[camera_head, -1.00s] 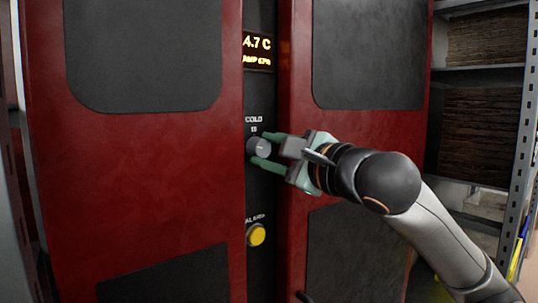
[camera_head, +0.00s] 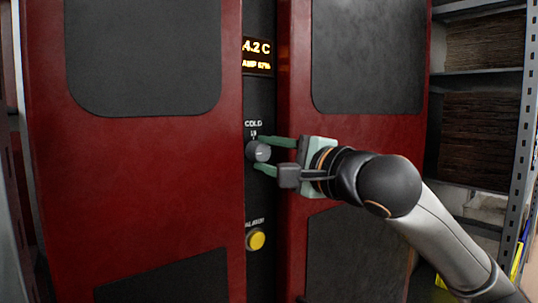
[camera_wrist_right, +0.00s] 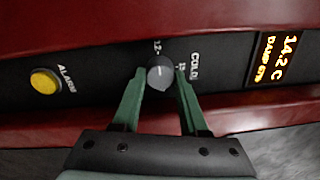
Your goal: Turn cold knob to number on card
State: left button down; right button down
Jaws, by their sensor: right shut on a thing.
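The cold knob (camera_head: 258,152) is a round grey knob on the dark strip between two red doors, under the label COLD. In the right wrist view the knob (camera_wrist_right: 160,73) shows a light pointer mark, and part of a scale with "12" is readable beside it. My right gripper (camera_head: 264,153) is shut on the knob, with one green finger on each side of it; the fingers also show in the right wrist view (camera_wrist_right: 160,84). No card is visible. My left gripper is not in view.
A lit display (camera_head: 257,55) above the knob reads about 4.2 C in the head view and 14.2 C in the wrist view. A yellow alarm button (camera_head: 256,239) sits below the knob. Metal shelves (camera_head: 484,70) with brown stacks stand at the right.

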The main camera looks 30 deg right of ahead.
jog(key=c, duration=0.8)
grip_release()
jog(key=shift+c, duration=0.2)
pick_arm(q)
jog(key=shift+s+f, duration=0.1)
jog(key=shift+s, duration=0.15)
pick_arm(e)
jog(key=o, duration=0.4)
jog(key=shift+s, duration=0.35)
pick_arm(q)
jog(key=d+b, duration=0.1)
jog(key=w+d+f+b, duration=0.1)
jog(key=b, duration=0.1)
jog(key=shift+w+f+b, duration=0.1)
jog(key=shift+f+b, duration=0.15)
jog(key=shift+b, duration=0.05)
pick_arm(e)
jog(key=s+d, duration=0.1)
jog(key=s, duration=1)
jog(key=shift+s+f, duration=0.25)
jog(key=shift+s, duration=0.15)
